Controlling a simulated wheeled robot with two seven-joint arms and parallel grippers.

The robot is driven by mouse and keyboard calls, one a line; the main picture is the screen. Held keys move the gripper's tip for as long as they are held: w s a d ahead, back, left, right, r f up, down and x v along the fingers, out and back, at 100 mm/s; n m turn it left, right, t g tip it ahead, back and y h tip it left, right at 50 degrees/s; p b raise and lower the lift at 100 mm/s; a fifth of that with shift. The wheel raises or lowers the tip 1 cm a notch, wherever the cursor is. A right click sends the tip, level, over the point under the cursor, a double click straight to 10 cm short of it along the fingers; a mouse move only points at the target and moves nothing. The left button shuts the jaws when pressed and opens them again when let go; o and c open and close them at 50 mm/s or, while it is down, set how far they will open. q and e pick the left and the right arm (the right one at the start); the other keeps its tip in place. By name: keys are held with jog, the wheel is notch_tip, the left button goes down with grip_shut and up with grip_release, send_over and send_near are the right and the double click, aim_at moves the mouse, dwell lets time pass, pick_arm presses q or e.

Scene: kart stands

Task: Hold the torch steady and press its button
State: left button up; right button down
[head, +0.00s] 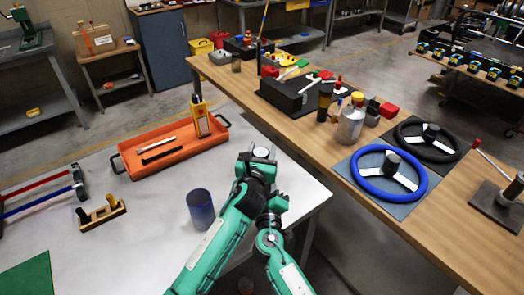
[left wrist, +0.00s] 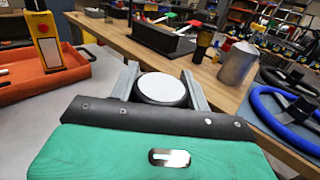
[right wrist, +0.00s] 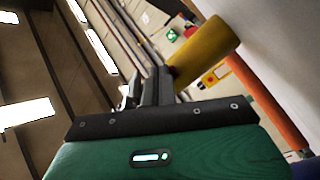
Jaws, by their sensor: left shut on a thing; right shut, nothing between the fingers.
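My left gripper (head: 262,154) is shut on the torch, above the front table's right edge. In the left wrist view the torch (left wrist: 161,89) shows as a round pale disc with a dark rim between the two fingers. My right gripper (right wrist: 158,88) is shut and empty. In the head view my right arm ends just below the left wrist. In the right wrist view a yellow cylinder (right wrist: 207,48) lies just past the fingertips, with a small dark red spot at its near end. It looks like the torch's body. I cannot tell whether the fingertips touch it.
An orange tray (head: 184,157) with a yellow control box (head: 199,116) stands at the left on the pale table. A blue cup (head: 201,209) stands beside my left arm. The wooden bench at the right holds a blue steering wheel (head: 420,184) and a metal can (head: 350,124).

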dwell(0.4)
jog(key=shift+s+d, duration=0.2)
jog(key=shift+s, duration=0.2)
jog(key=shift+s+d, duration=0.55)
jog(key=shift+s, duration=0.3)
jog(key=shift+s+d, duration=0.6)
jog(key=shift+s, duration=0.2)
jog(key=shift+s+d, duration=0.55)
jog(key=shift+s, duration=0.3)
pick_arm(q)
jog(key=o, duration=1.2)
jog(key=shift+s, duration=0.15)
